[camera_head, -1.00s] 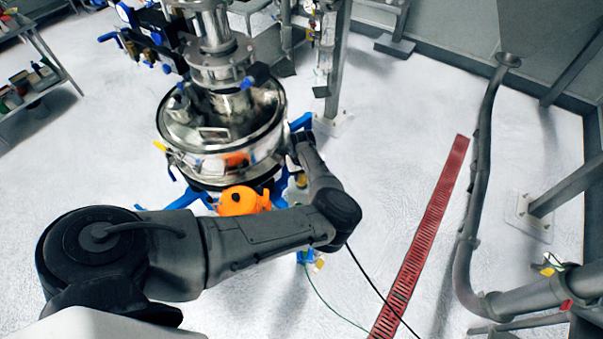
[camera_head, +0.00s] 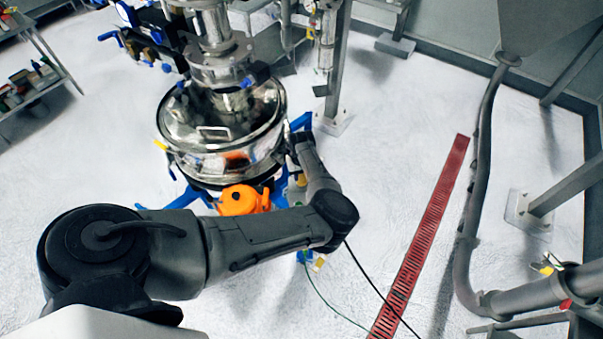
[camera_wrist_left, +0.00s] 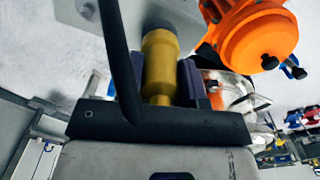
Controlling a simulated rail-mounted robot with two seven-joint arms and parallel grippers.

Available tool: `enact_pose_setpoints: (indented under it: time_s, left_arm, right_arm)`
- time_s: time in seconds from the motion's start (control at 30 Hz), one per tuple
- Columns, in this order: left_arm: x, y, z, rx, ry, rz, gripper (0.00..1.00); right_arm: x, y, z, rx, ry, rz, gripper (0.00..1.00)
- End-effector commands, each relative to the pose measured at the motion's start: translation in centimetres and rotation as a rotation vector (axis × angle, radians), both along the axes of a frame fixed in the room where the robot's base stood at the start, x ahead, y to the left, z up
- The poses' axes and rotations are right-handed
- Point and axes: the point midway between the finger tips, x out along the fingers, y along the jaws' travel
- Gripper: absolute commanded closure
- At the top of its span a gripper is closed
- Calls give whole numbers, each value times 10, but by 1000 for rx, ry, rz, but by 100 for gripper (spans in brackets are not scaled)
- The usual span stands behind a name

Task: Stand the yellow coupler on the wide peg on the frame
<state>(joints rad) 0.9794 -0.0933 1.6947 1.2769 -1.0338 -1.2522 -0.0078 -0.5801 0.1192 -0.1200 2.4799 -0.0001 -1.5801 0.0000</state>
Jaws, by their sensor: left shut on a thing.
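The yellow coupler (camera_wrist_left: 160,62) shows in the left wrist view. My left gripper (camera_wrist_left: 164,78) is shut on it, with dark pads on both sides. Its far end, with a dark round part beyond it, lies in front of a grey flat surface (camera_wrist_left: 185,22); I cannot tell whether they touch. In the head view my left arm reaches to the right side of the steel sifter, and its gripper is mostly hidden there. I cannot make out the wide peg. The blue frame (camera_head: 183,199) shows below the sifter. My right gripper is not in view.
The steel sifter (camera_head: 215,150) stands beside my left arm. An orange motor (camera_head: 240,200) is below it and also close to the gripper in the wrist view (camera_wrist_left: 262,40). A grey post (camera_head: 337,70) stands behind. The floor to the right, around the red drain (camera_head: 425,235), is open.

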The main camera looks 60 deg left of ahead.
Motion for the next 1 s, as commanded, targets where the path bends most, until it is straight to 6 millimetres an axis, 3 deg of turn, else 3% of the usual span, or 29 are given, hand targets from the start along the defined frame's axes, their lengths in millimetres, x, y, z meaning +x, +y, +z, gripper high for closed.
enact_pose_setpoints:
  time_s: [0.7, 0.73, 1.0]
  left_arm:
    - [0, 0, -11, 1, 0, 0, 100]
    - [0, 0, -10, 1, 0, 0, 64]
    - [0, 0, -10, 0, 0, 0, 38]
  right_arm:
    - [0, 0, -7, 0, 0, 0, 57]
    - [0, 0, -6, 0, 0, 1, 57]
    - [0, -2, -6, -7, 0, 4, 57]
